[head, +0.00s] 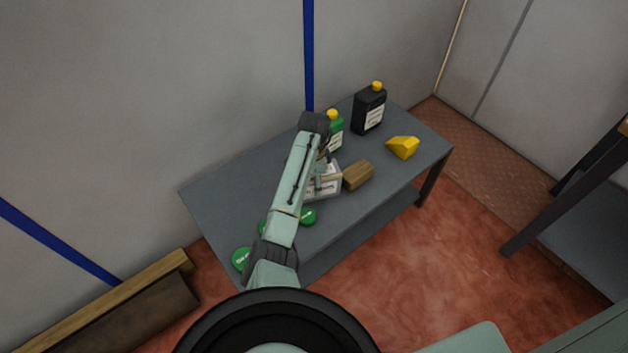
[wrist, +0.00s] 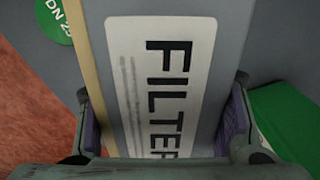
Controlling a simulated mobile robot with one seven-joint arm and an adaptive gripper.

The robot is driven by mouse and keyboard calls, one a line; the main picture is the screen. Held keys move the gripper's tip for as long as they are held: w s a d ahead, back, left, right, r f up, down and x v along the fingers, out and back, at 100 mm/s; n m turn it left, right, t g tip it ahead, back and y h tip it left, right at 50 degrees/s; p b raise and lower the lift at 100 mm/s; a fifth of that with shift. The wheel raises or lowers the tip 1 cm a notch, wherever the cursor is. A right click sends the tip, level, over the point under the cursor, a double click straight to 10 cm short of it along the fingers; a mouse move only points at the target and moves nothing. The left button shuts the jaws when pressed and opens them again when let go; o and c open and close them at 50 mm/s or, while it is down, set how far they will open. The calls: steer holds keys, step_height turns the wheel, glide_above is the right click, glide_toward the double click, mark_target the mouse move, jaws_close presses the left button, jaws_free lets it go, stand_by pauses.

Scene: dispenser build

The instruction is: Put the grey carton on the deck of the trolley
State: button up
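The grey carton (head: 325,187) stands on a grey table, partly hidden by my arm. In the wrist view the carton (wrist: 215,70) fills the middle, with a white FILTER label and a tan strip along its left edge. My gripper (wrist: 165,125) has one finger on each side of the carton, the pads at or very near its sides. Whether they press on it I cannot tell. In the head view my gripper (head: 322,168) is at the carton's upper end, largely hidden by the arm. I cannot identify the trolley with certainty.
A green bottle (head: 336,132) stands close behind the carton, and a dark bottle (head: 368,112) behind that. A brown block (head: 358,175) is beside the carton; a yellow block (head: 403,147) lies farther right. Green discs (head: 242,259) lie near the front-left edge. Dark-legged furniture (head: 575,185) stands right.

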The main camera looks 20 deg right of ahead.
steer(key=o, duration=0.3)
steer(key=shift+o, duration=0.2)
step_height(320, 180, up, 11)
steer(key=shift+r, duration=0.2)
steer(key=shift+r+p, duration=0.5)
steer(key=shift+r, duration=0.05)
steer(key=shift+f, duration=0.1)
